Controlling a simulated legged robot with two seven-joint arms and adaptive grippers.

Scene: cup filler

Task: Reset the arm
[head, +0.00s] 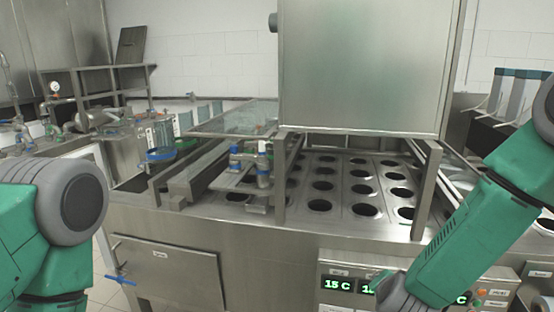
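My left arm (65,225), green with grey joints, comes in at the lower left; its gripper lies outside the view. My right arm (490,225), also green, reaches from the right edge down to the bottom, in front of the machine's right side. Its lower end is cut off by the bottom edge, and no fingers show. I cannot see whether either gripper holds anything.
A steel cup filler with a plate of round holes (350,188) stands ahead under a large steel box (365,65). Its front carries a green display (340,285), partly behind my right arm. A hatch (165,270) is at lower left. Floor shows between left arm and machine.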

